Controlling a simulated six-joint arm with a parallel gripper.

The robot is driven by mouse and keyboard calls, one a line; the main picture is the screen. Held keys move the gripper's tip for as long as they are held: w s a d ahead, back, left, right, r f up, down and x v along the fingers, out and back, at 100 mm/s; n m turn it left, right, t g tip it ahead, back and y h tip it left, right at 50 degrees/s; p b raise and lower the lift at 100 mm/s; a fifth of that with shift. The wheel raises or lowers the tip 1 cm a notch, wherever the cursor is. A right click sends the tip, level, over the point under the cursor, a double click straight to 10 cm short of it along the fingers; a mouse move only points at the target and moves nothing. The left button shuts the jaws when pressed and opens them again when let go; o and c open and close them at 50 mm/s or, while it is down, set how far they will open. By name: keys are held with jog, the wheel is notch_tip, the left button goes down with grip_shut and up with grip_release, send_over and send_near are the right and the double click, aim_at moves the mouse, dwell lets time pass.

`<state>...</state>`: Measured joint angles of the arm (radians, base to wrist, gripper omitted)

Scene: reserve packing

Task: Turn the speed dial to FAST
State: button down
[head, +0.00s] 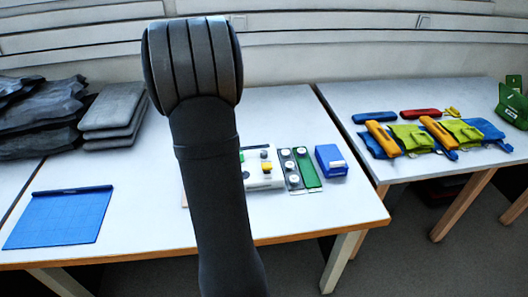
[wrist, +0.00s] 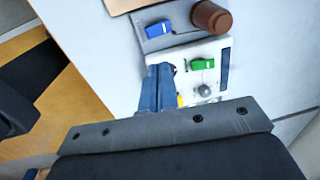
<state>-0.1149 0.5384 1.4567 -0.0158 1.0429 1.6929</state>
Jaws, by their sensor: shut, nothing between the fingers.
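A white control panel (head: 263,183) lies on the middle table, partly hidden behind my arm in the head view. It shows dark knobs and a yellow part there. In the wrist view the white panel (wrist: 218,48) bears a green part (wrist: 202,64), a small grey round knob (wrist: 205,90) and a yellow bit (wrist: 180,100). I cannot read any label or tell which part is the speed dial. My gripper (wrist: 159,68) is shut and empty, its blue fingers over the panel's left edge. A dark part shows by the fingertips; contact is unclear. The head view hides my gripper.
A brown knob (wrist: 211,17) and a blue block (wrist: 158,29) sit beside the panel. A green strip (head: 308,170) and a blue box (head: 331,160) lie right of it. A blue mat (head: 60,217) lies left, with grey pads (head: 112,108) behind. Bare table separates mat and panel.

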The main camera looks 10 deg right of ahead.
jog(key=c, duration=1.5)
grip_release()
jog(key=shift+d, duration=0.2)
jog(key=o, duration=0.4)
jog(key=w+d+n+y, duration=0.1)
jog(key=w+d+n, duration=0.2)
jog(key=d+n, duration=0.7)
jog(key=n, duration=0.2)
jog(key=shift+w+d+r+n+y, duration=0.2)
jog(key=shift+d+r+n+y, duration=0.15)
jog(key=shift+d+n+y, duration=0.05)
jog(key=r+n+t+y, duration=0.1)
jog(key=n+t, duration=0.1)
jog(key=n, duration=1.1)
send_over(264, 152)
jog(key=s+d, duration=0.4)
jog(key=s, duration=0.1)
jog(key=d+n, duration=0.1)
jog(key=x, duration=1.7)
jog(key=shift+a+r, duration=0.1)
jog(key=shift+a, duration=0.2)
jog(key=c, duration=1)
